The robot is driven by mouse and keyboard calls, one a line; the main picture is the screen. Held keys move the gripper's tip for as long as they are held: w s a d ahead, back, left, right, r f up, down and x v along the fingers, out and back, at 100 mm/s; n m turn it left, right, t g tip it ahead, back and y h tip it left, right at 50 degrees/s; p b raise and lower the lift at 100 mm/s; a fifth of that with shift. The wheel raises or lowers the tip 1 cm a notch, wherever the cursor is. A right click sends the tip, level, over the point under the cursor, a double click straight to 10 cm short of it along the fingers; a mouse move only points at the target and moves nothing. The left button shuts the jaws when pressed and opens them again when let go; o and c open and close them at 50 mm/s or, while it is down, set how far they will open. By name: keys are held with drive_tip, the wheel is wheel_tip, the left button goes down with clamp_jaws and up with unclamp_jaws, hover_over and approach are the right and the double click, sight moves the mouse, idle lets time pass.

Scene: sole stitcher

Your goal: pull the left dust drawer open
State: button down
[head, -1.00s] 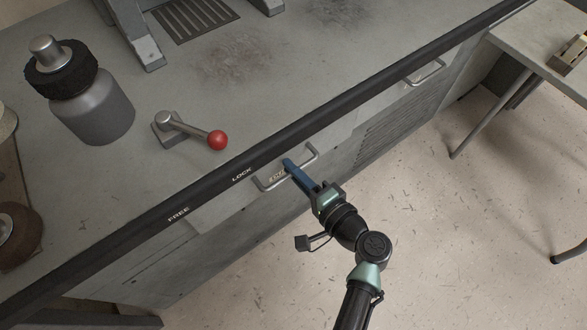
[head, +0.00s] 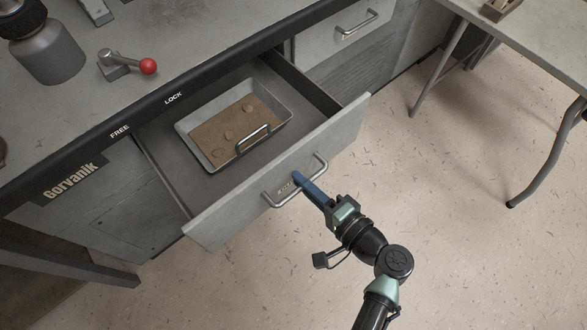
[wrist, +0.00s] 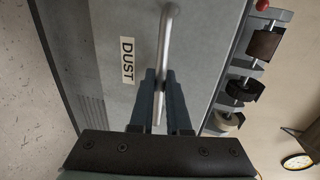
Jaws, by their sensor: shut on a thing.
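The left dust drawer (head: 228,210) stands well out from the bench in the head view. Its bar handle (head: 314,168) is on the front panel. My gripper (head: 297,178) is shut on the handle, with its blue fingers about the middle of the bar. In the wrist view my gripper (wrist: 158,80) has one finger on each side of the handle (wrist: 166,40), next to a DUST label (wrist: 127,60). Inside the drawer lies a grey tray (head: 185,128) with a small handle and brown dust with a few round lumps.
A lever with a red knob (head: 148,66) sits on the bench top (head: 60,115), above the LOCK and FREE marks. A second drawer (head: 330,48), shut, is to the right. A side table (head: 545,45) stands at the right. The floor (head: 440,220) around my arm is clear.

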drive_tip(key=shift+f+v, duration=0.25)
drive_tip(key=shift+v, duration=0.9)
drive_tip(key=shift+f+v, duration=0.25)
drive_tip(key=shift+v, duration=0.95)
drive_tip(key=shift+s, duration=0.1)
drive_tip(key=c, duration=0.9)
unclamp_jaws()
drive_tip(key=shift+d, duration=0.1)
drive_tip(key=p+v, duration=0.1)
drive_tip(key=v, duration=1.2)
drive_tip(key=shift+p, duration=0.4)
